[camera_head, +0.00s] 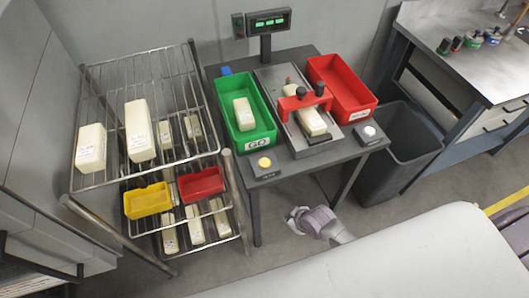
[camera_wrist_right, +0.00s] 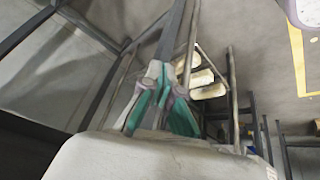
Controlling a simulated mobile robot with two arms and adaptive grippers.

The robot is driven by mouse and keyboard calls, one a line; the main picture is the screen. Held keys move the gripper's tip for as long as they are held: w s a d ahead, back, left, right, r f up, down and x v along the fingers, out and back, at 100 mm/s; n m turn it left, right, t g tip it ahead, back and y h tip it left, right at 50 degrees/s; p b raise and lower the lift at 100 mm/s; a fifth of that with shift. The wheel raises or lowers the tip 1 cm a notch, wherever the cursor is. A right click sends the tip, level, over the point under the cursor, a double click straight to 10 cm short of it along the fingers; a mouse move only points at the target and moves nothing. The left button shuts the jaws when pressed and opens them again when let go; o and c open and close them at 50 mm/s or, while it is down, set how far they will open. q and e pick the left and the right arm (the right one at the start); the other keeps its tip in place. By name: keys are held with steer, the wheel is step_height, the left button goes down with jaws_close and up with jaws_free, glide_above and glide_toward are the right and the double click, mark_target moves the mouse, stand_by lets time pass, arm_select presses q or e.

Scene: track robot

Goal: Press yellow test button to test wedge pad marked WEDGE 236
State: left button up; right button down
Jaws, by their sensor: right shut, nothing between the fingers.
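The yellow button (camera_head: 264,162) sits on a small dark box at the front left corner of the test table (camera_head: 296,166). A pale wedge pad (camera_head: 313,121) lies in the test fixture (camera_head: 290,104) under its red clamp. Its marking is too small to read. The end of my right arm (camera_head: 318,222) is in front of the table, below and right of the yellow button, apart from it. In the right wrist view my right gripper (camera_wrist_right: 160,75) has its green fingers together, with nothing held. My left gripper is not in view.
A green GO bin (camera_head: 270,130) holds one pad; a red bin (camera_head: 343,86) is empty. A white button (camera_head: 370,130) is at the table's right. A display (camera_head: 268,21) stands behind. A wire rack (camera_head: 108,180) with several pads is left; a dark waste bin (camera_head: 411,140) is right.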

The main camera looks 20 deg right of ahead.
steer(key=w+a+r+n+y+p, duration=0.1)
steer(key=w+a+r, duration=0.1)
steer(key=r, duration=0.4)
steer(key=w+a+r+n+p, duration=0.1)
steer(key=w+a+r, duration=0.1)
steer(key=r, duration=0.4)
arm_select(q)
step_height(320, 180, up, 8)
steer(key=p, duration=0.4)
steer(key=shift+p, duration=0.3)
arm_select(e)
step_height(320, 180, up, 20)
steer(key=n+t+y, duration=0.1)
steer(key=n+y, duration=0.2)
steer(key=n, duration=0.6)
glide_above(266, 163)
steer(key=shift+f, duration=0.15)
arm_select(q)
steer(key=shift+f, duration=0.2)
arm_select(e)
steer(key=shift+f, duration=0.15)
step_height(266, 163, down, 7)
steer(key=b, duration=0.6)
steer(key=shift+b, duration=0.35)
arm_select(q)
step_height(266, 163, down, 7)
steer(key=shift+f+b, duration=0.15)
steer(key=shift+b, duration=0.3)
arm_select(e)
steer(key=shift+f, duration=0.8)
